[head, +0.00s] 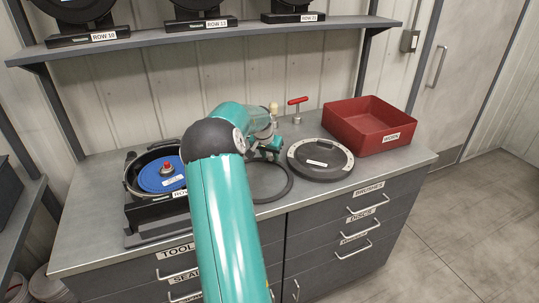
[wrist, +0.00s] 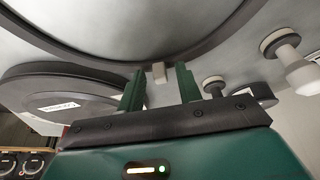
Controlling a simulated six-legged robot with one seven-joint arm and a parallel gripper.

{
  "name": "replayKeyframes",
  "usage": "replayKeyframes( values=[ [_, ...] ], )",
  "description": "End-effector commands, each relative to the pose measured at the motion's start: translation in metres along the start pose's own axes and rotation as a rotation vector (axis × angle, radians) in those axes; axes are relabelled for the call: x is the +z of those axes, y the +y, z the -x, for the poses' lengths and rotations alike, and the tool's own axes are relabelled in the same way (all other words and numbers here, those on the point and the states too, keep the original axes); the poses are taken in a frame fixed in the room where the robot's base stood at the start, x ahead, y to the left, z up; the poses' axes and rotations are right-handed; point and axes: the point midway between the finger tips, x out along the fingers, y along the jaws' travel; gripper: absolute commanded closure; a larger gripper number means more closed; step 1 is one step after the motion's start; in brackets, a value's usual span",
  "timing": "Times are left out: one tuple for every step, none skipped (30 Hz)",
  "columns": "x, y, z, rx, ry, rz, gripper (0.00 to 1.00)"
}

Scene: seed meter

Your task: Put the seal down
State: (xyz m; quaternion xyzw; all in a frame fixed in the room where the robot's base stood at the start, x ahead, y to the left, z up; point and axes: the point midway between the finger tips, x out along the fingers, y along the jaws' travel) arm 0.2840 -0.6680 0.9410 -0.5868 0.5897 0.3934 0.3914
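The seal (head: 289,187) is a thin dark ring. It appears to lie flat on the grey bench (head: 225,257), just left of a dark round cover, partly hidden behind my arm. In the wrist view the seal (wrist: 95,62) arcs across the top, with a small pale tab (wrist: 159,72) on its edge. My gripper (head: 271,152) is at the far side of the seal. In the wrist view the two green fingers of my gripper (wrist: 160,78) stand apart on either side of the tab, with a visible gap on both sides.
The dark cover (head: 321,160) with a white label lies right of the seal. A red bin (head: 366,127) stands at the back right. A seed meter with a blue disc (head: 160,177) sits on the left. A red T-handle (head: 298,108) stands behind. A shelf (head: 235,33) hangs above.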

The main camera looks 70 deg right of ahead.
Motion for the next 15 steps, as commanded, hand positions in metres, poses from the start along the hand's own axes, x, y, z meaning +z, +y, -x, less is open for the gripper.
replayKeyframes(
  values=[
    [0.0, 0.0, 0.0, 0.0, 0.0, 0.0, 0.64],
    [0.0, 0.0, 0.0, 0.0, 0.0, 0.0, 0.64],
    [0.0, 0.0, 0.0, 0.0, 0.0, 0.0, 0.64],
    [0.0, 0.0, 0.0, 0.0, 0.0, 0.0, 0.64],
    [0.0, 0.0, 0.0, 0.0, 0.0, 0.0, 0.64],
    [0.0, 0.0, 0.0, 0.0, 0.0, 0.0, 0.64],
    [0.0, 0.0, 0.0, 0.0, 0.0, 0.0, 0.64],
    [0.0, 0.0, 0.001, 0.0, 0.001, 0.0, 0.64],
    [-0.001, 0.0, 0.002, 0.0, 0.001, 0.0, 0.64],
    [-0.002, 0.0, 0.003, -0.001, 0.002, 0.0, 0.64],
    [-0.002, 0.0, 0.005, -0.001, 0.002, 0.0, 0.64],
    [-0.002, -0.001, 0.01, -0.001, 0.003, 0.0, 0.64],
    [-0.002, -0.001, 0.014, -0.002, 0.003, 0.001, 0.64],
    [-0.002, -0.001, 0.018, -0.002, 0.003, 0.001, 0.64],
    [-0.002, -0.001, 0.025, -0.001, 0.002, 0.002, 0.64]
  ],
)
